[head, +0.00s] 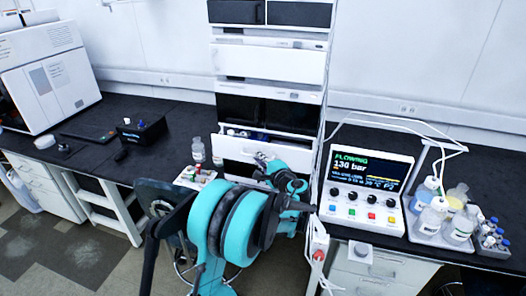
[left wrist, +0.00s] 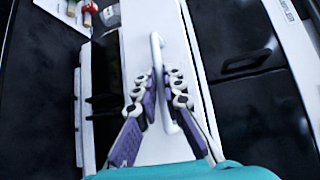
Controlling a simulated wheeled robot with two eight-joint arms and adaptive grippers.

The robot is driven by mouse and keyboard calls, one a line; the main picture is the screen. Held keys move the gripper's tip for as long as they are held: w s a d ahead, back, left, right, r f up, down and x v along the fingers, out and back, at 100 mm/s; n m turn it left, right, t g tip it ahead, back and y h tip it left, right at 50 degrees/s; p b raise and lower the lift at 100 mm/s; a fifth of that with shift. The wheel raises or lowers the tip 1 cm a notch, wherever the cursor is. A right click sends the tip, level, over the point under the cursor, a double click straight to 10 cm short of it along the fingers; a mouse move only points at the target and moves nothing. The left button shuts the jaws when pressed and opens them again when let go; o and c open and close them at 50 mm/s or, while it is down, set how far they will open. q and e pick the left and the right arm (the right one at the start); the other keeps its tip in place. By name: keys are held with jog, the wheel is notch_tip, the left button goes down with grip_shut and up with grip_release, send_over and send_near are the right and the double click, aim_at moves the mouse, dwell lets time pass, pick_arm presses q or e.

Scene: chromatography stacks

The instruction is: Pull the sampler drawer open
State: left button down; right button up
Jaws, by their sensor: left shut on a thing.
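The sampler drawer (head: 232,148) is the white front low in the instrument stack, below two black doors. In the head view it stands a little out from the stack, with small items showing behind its top edge. In the left wrist view, its white front (left wrist: 139,38) carries a pale bar handle (left wrist: 156,48). My left gripper (left wrist: 163,83) is shut on this handle, one finger on each side. In the head view the left gripper (head: 262,160) is at the drawer front, partly hidden by my teal arm. My right gripper does not show.
A small tray of vials (head: 187,183) and a bottle (head: 197,150) stand left of the stack. A controller with a screen (head: 362,190) and a bottle tray (head: 432,238) stand to the right. A black box (head: 142,130) is on the left bench.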

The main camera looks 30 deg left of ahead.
pick_arm(q)
jog(key=s+d, duration=0.3)
jog(key=s, duration=1.2)
jog(key=shift+s+d, duration=0.2)
jog(key=shift+d, duration=0.2)
jog(key=c, duration=1.6)
grip_release()
jog(key=v, duration=1.2)
